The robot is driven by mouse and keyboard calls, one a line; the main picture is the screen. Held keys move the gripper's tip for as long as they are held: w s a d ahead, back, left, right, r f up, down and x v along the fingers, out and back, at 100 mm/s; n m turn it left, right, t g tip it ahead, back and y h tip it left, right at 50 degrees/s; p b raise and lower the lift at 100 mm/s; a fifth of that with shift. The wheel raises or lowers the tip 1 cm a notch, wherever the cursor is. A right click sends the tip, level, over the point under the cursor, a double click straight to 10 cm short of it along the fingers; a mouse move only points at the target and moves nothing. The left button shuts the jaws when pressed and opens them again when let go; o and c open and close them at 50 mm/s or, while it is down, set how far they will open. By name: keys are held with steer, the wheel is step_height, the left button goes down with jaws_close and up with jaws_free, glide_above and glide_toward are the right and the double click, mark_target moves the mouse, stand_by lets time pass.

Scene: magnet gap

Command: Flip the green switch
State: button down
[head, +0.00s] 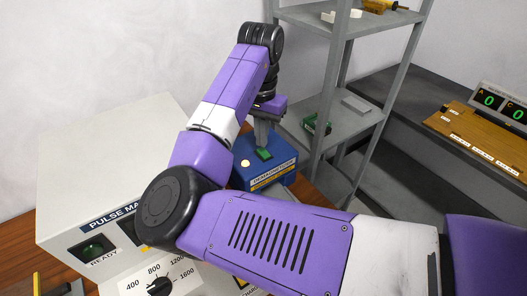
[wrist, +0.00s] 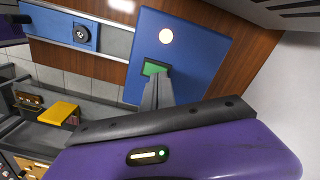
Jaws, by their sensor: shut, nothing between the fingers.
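The green switch (head: 264,154) sits on top of a blue box (head: 270,178) whose label seems to read "DEMAGNETIZER". In the wrist view the green switch (wrist: 153,67) shows just beyond my fingertips, on the box's blue face (wrist: 190,30). My gripper (head: 262,141) points down at the switch with its fingers together and empty. In the wrist view my gripper (wrist: 157,80) overlaps the switch's near edge. I cannot tell whether the fingertips touch it. The lower part of the switch is hidden behind the fingers in the wrist view.
A large pale machine (head: 100,160) labelled "PULSE MA…" stands left of the blue box. A grey metal shelf (head: 340,122) rises close behind and right. A wooden board (head: 480,140) with a lit display lies on a dark bench at far right. My arm hides part of the table.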

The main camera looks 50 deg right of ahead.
mark_target(262, 150)
steer(key=shift+f+b, duration=0.4)
steer(key=shift+f, duration=0.7)
stand_by(0.5)
steer(key=shift+r, duration=0.15)
step_height(262, 150, up, 7)
steer(key=p, duration=0.7)
stand_by(0.6)
